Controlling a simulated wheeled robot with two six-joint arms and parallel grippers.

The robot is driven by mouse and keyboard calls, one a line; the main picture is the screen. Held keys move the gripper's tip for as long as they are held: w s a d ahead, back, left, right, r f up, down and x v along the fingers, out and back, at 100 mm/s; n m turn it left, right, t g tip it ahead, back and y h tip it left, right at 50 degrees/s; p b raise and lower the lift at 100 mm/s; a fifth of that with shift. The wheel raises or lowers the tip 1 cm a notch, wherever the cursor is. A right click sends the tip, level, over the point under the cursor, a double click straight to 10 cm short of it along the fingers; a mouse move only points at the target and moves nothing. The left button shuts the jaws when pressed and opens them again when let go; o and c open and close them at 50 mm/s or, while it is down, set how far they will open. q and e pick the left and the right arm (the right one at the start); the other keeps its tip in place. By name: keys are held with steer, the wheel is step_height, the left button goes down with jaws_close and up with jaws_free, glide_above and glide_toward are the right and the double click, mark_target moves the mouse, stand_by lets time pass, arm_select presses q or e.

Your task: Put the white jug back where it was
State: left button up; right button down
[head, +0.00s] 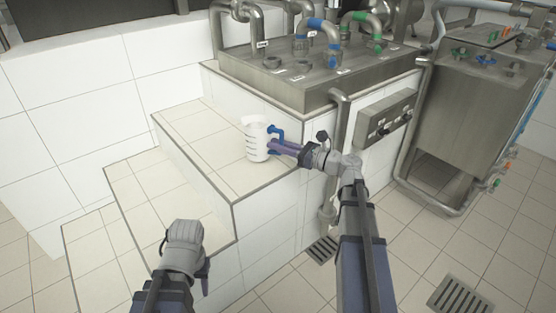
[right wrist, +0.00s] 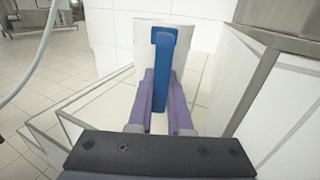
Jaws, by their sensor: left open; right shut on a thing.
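The white jug (head: 254,141) with dark level marks and a blue handle is upright at the upper tiled step (head: 200,128), near the metal-topped block. I cannot tell whether its base touches the tiles. My right gripper (head: 274,146) reaches in from the right and is shut on the blue handle. In the right wrist view the handle (right wrist: 163,60) is between the purple fingers (right wrist: 160,88), with the jug's white body (right wrist: 143,48) behind it. My left gripper (head: 190,262) is low in front of the steps, empty and away from the jug; its fingers are hard to make out.
A steel-topped block (head: 320,75) with pipes and blue and green fittings stands behind the jug. A grey control box (head: 385,117) and a steel tank (head: 465,105) are to the right. Lower tiled steps (head: 130,235) descend at the left. The upper step left of the jug is clear.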

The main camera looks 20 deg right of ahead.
steer(key=shift+f+b, duration=1.75)
steer(key=shift+f, duration=0.05)
steer(key=shift+f, duration=0.2)
steer(key=c, duration=0.8)
jaws_free()
steer(key=shift+c, duration=0.2)
steer(key=shift+r, duration=0.1)
steer(key=shift+r, duration=0.2)
steer(key=v, duration=1.2)
steer(key=shift+f, duration=0.1)
